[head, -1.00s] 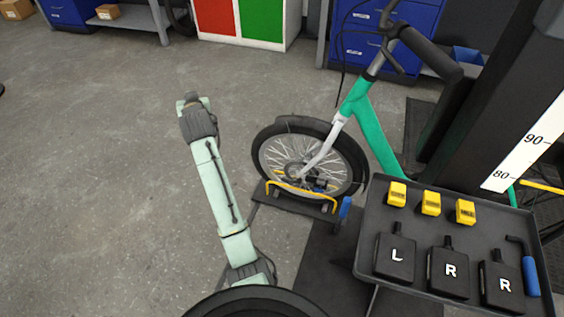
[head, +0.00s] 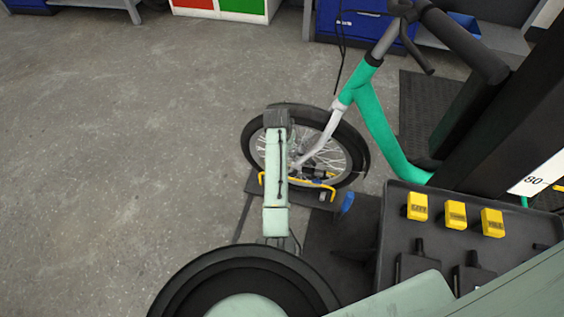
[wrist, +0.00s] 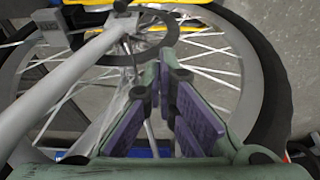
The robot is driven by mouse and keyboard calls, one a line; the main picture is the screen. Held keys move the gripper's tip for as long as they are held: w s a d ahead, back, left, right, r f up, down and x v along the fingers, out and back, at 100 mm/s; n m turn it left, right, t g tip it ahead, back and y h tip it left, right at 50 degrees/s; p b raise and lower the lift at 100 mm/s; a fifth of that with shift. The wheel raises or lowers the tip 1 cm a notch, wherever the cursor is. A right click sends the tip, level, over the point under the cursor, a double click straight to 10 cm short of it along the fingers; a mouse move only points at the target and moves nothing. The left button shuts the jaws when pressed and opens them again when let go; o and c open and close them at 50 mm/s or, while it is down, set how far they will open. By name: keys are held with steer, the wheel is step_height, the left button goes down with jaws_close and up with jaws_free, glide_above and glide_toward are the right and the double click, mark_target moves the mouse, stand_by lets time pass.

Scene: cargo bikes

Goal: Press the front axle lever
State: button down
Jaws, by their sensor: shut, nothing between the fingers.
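The bike's front wheel (head: 350,150) stands upright in a low dark floor stand with a yellow bar (head: 318,185), and the grey fork leg (head: 325,140) runs down to its hub. My arm covers the left part of the wheel in the head view, and my gripper is hidden there. In the wrist view my gripper (wrist: 170,68) is shut and empty, with purple pads, in front of the spokes. The hub (wrist: 128,42) with a dark disc is above and left of the fingertips, beside the fork leg (wrist: 70,85). I cannot clearly make out the axle lever.
A dark tray (head: 390,225) with yellow blocks and black items is at the right. A blue knob (head: 347,202) sits at the stand's right end. The floor at left is clear.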

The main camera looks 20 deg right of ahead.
step_height(320, 180, down, 9)
steer(key=shift+s+a+f+p, duration=0.2)
steer(key=shift+s+p, duration=0.05)
steer(key=shift+p, duration=0.1)
stand_by(0.6)
steer(key=shift+s+a+n+p, duration=0.25)
steer(key=shift+n+p, duration=0.2)
steer(key=shift+n, duration=0.15)
steer(key=n+p, duration=0.1)
steer(key=s+n+y+p, duration=0.1)
steer(key=n, duration=0.1)
steer(key=shift+s+a+t, duration=0.25)
steer(key=shift+a+t, duration=0.05)
steer(key=shift+a, duration=0.05)
steer(key=s+n+y, duration=0.1)
steer(key=n, duration=0.3)
steer(key=s+n+g+y+b, duration=0.1)
steer(key=s+n, duration=0.1)
steer(key=n, duration=0.2)
steer(key=s+d+n+y, duration=0.1)
steer(key=s+n+y, duration=0.1)
steer(key=n, duration=0.2)
steer(key=shift+n, duration=0.3)
steer(key=shift+d+b, duration=0.1)
steer(key=shift+b, duration=0.2)
